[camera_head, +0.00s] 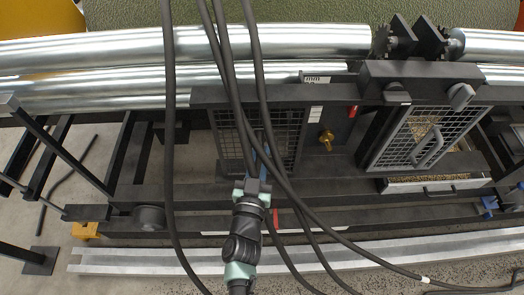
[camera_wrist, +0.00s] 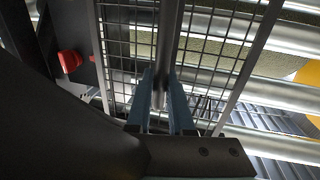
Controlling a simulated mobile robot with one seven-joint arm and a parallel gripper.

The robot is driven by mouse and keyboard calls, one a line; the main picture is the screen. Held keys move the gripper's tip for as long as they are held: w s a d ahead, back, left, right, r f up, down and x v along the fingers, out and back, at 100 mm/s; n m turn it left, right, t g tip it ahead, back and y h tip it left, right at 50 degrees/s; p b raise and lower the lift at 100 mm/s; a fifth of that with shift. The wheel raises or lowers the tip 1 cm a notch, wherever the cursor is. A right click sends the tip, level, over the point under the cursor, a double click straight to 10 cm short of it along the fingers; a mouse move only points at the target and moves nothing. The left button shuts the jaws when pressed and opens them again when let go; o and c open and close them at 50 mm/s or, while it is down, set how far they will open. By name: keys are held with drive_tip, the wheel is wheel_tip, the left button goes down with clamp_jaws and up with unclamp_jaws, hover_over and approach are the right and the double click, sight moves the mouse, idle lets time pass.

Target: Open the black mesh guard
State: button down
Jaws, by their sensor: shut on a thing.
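The black mesh guard (camera_head: 228,128) is a dark framed grid left of centre in the head view, beneath the long metal rollers. Hanging cables partly cover it. My gripper (camera_head: 262,160) is in front of the guard. In the wrist view the mesh (camera_wrist: 204,52) fills the middle, with a dark upright handle bar (camera_wrist: 168,45) in front of it. My gripper's two blue fingers (camera_wrist: 163,92) are shut on that handle bar, one on each side. I cannot tell whether the guard stands slightly ajar.
A second, grey-framed mesh guard (camera_head: 428,135) with a handle is to the right. A brass fitting (camera_head: 326,140) and a red part (camera_head: 351,111) sit between the guards. Black cables (camera_head: 262,95) hang across the front. A pale metal rail (camera_head: 160,262) runs along the floor.

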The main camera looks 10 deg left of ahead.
drive_tip(key=c, duration=0.8)
unclamp_jaws()
drive_tip(key=shift+d, duration=0.1)
drive_tip(key=shift+s, duration=0.1)
drive_tip(key=s, duration=1.2)
drive_tip(key=shift+s+d+b, duration=0.35)
drive_tip(key=shift+d+b, duration=0.05)
